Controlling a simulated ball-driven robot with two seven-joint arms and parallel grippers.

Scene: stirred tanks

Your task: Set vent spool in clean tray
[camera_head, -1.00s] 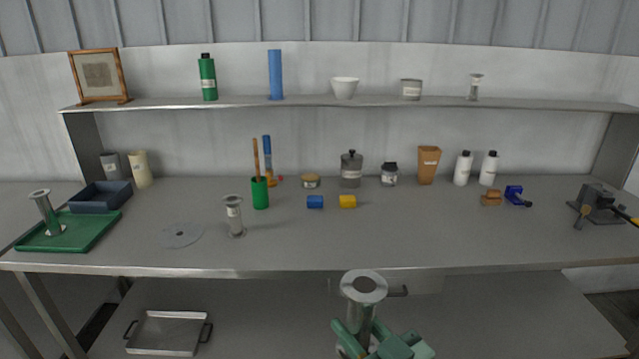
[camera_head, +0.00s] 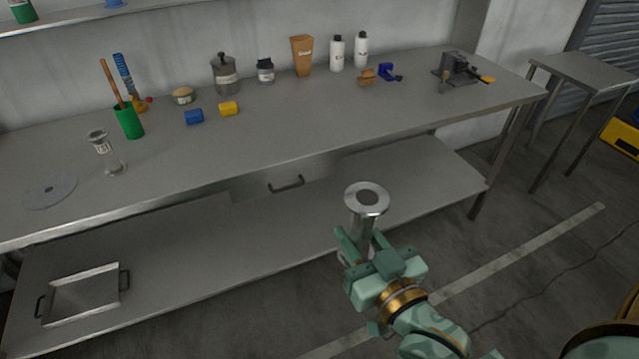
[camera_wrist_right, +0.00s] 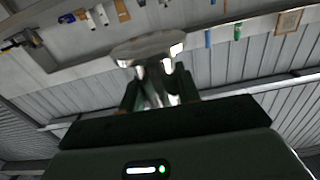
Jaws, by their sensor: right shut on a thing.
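My right gripper (camera_head: 364,248) is shut on a shiny metal flanged spool (camera_head: 362,226). It holds the spool nearly upright, flange up, in front of the bench and apart from it. The wrist view also shows the flange (camera_wrist_right: 147,48) above my fingers. A similar spool (camera_head: 111,158) with a label stands on the bench top at the left. I cannot read which one is marked as the vent spool. The green tray is out of view now. A shallow metal tray (camera_head: 121,285) with dark handles sits on the lower shelf. My left gripper is not in view.
A side table (camera_head: 580,72) stands right. Floor in front is free.

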